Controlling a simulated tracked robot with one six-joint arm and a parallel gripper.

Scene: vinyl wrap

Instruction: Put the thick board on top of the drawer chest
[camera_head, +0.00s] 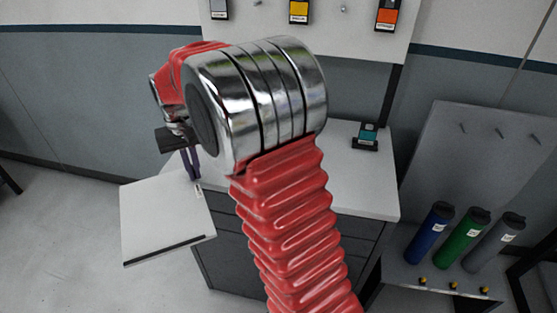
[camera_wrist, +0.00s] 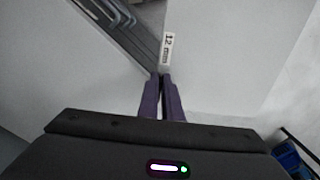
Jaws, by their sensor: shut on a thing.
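A white board (camera_head: 160,222) with a dark strip along its near edge juts out over the floor at the left of the drawer chest. A small label reading 12 is near its right corner and shows in the wrist view (camera_wrist: 167,48). My gripper (camera_head: 194,176) has its purple fingers shut on the board's far edge; the fingertips also show in the wrist view (camera_wrist: 163,78). The drawer chest (camera_head: 358,192) has a pale top and dark grey drawers. My red arm hides much of its middle. The board's right corner overlaps the chest in the picture.
A teal-and-black item (camera_head: 366,137) stands at the back right of the chest top. Colour swatches hang on the wall panel behind.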

